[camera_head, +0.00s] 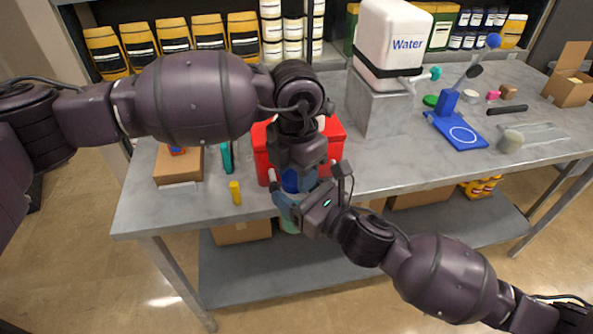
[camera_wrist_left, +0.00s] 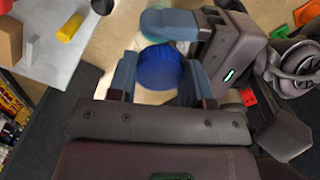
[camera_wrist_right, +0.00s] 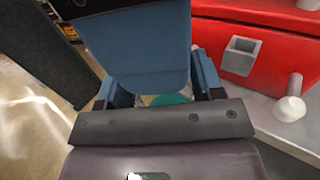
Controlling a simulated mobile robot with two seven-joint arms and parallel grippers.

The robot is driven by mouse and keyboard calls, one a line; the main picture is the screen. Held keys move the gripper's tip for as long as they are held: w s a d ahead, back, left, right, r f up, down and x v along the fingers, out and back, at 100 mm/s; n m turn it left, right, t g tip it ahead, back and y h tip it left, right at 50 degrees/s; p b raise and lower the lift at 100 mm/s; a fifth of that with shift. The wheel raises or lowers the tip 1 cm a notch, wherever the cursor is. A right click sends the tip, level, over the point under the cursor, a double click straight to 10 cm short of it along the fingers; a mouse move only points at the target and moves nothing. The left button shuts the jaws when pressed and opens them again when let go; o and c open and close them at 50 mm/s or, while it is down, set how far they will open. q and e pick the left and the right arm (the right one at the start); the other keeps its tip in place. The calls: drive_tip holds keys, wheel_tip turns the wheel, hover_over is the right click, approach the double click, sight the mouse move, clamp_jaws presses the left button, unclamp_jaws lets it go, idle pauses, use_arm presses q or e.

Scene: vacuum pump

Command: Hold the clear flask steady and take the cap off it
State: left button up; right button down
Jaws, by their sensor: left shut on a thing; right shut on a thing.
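The blue cap (camera_wrist_left: 158,67) sits between the fingers of my left gripper (camera_wrist_left: 162,75), which is shut on it from above. In the head view the cap (camera_head: 291,181) shows just below my left wrist. The clear flask is mostly hidden; a greenish part of it (camera_head: 289,226) shows under the grippers, at the table's front edge. My right gripper (camera_head: 284,203) comes in from the right, below the left one, and is shut on the flask. In the right wrist view a teal patch (camera_wrist_right: 170,99) shows between its fingers. Whether the cap still touches the flask is hidden.
A red box (camera_head: 333,140) stands on the grey table (camera_head: 370,175) close behind the grippers. A yellow cylinder (camera_head: 235,192) and a cardboard box (camera_head: 178,168) are left of it. The water tank (camera_head: 392,42) on its grey block stands behind right. Open floor lies in front.

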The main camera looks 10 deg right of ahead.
use_arm(q)
drive_tip(key=n, duration=0.7)
drive_tip(key=shift+w+a+r, duration=0.1)
drive_tip(key=shift+w, duration=0.1)
drive_tip(key=n, duration=0.7)
drive_tip(key=shift+s, duration=0.15)
drive_tip(key=n, duration=0.7)
drive_tip(key=shift+s, duration=0.15)
drive_tip(key=n, duration=0.6)
drive_tip(key=shift+s+r+n, duration=0.1)
drive_tip(key=shift+s+n, duration=0.05)
drive_tip(key=shift+n, duration=0.15)
drive_tip(key=o, duration=1)
drive_tip(key=shift+a, duration=0.1)
